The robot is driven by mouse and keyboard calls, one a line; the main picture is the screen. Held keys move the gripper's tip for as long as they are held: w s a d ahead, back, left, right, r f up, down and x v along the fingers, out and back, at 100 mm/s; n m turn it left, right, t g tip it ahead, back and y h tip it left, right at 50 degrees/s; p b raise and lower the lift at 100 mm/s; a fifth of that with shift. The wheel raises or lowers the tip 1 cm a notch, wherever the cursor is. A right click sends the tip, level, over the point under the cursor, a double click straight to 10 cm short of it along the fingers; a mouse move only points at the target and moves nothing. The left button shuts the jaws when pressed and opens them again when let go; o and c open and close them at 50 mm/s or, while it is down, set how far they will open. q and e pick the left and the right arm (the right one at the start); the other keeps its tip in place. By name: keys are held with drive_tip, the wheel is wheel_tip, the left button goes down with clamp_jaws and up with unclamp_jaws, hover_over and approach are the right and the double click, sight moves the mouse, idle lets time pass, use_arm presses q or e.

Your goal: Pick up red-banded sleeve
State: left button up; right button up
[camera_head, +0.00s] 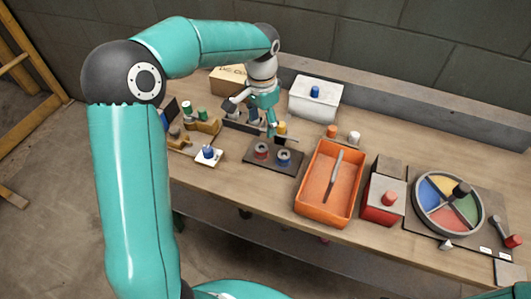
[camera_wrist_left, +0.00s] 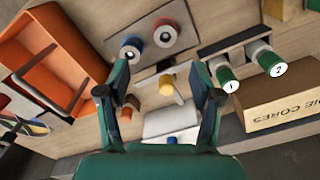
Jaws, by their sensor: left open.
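The red-banded sleeve (camera_head: 262,150) stands on a dark plate (camera_head: 258,166) beside a blue-banded sleeve (camera_head: 283,157). In the left wrist view, the red-banded sleeve (camera_wrist_left: 165,32) is at the top and the blue-banded one (camera_wrist_left: 130,48) is left of it. My left gripper (camera_head: 271,128) is above the table behind the plate, apart from both sleeves. In the left wrist view, its two fingers (camera_wrist_left: 160,92) are spread wide with nothing held. A yellow cylinder (camera_wrist_left: 167,84) shows between them, farther off. My right gripper is out of view.
An orange tray (camera_head: 308,205) holding a grey tool stands right of the plate. A white box (camera_head: 316,108) with a blue knob stands behind. Green cylinders (camera_wrist_left: 226,78) and a "DIE CORES" box (camera_wrist_left: 275,108) are near. Bare tabletop (camera_head: 235,188) lies in front of the plate.

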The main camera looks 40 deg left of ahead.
sight(261, 149)
use_arm(q)
wheel_tip(261, 149, down, 8)
drive_tip(key=shift+a+r, duration=0.15)
drive_tip(key=shift+w+a+f+p, duration=0.1)
drive_tip(key=shift+a+f+p, duration=0.05)
drive_tip(key=shift+f, duration=1.15)
drive_tip(key=shift+w+a+f+p, duration=0.1)
drive_tip(key=shift+a+f+p, duration=0.05)
drive_tip(key=shift+f, duration=1.1)
clamp_jaws()
